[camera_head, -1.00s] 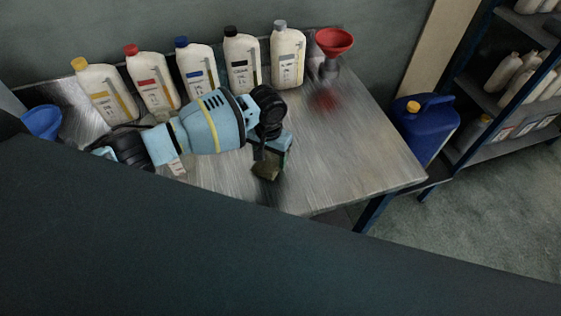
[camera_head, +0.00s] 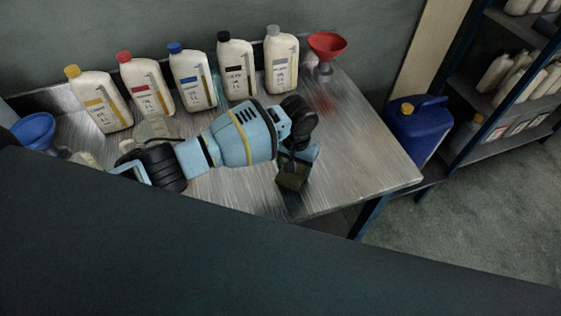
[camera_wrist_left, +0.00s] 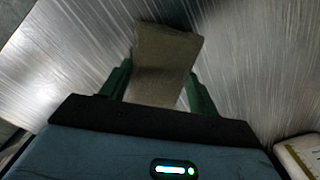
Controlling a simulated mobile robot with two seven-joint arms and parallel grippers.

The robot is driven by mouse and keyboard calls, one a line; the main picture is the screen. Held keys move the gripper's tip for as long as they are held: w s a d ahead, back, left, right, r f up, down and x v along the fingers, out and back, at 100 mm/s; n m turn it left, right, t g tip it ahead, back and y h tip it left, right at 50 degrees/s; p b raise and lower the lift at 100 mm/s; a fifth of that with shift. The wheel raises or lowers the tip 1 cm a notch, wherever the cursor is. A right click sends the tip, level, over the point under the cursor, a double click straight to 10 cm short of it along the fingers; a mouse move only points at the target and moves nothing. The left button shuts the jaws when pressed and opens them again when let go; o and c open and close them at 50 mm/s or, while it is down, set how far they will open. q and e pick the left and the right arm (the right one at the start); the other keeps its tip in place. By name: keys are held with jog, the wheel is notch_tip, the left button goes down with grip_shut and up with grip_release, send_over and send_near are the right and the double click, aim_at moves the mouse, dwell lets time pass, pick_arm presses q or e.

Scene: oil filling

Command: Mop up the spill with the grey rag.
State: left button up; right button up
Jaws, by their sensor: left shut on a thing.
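My left gripper (camera_head: 300,158) is shut on the grey rag (camera_head: 292,178), which looks brownish grey in the light. The rag hangs from the fingers over the front right part of the metal table (camera_head: 365,160). In the left wrist view the rag (camera_wrist_left: 166,62) sits between the two green fingers of the left gripper (camera_wrist_left: 158,85) and sticks out past their tips. I cannot make out a clear spill on the tabletop; my arm hides part of it. My right gripper is not in view.
Several white bottles with coloured caps (camera_head: 190,78) stand along the back. A red funnel (camera_head: 327,44) is at the back right, a blue funnel (camera_head: 35,130) at the left. A blue canister (camera_head: 418,128) stands beyond the right edge. The tabletop's right part is clear.

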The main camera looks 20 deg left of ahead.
pick_arm(q)
jog(key=shift+d, duration=0.6)
jog(key=shift+s+a, duration=0.35)
jog(key=shift+a, duration=0.5)
jog(key=shift+s+a, duration=0.35)
jog(key=shift+a, duration=0.55)
jog(key=shift+s+a, duration=0.35)
jog(key=shift+a, duration=0.5)
notch_tip(320, 180, up, 7)
jog(key=s+a+r+n, duration=0.1)
jog(key=s+a+r, duration=0.6)
jog(key=r, duration=0.3)
jog(key=shift+s+a+r+n, duration=0.3)
jog(key=shift+s+a+n, duration=0.1)
jog(key=shift+s, duration=0.45)
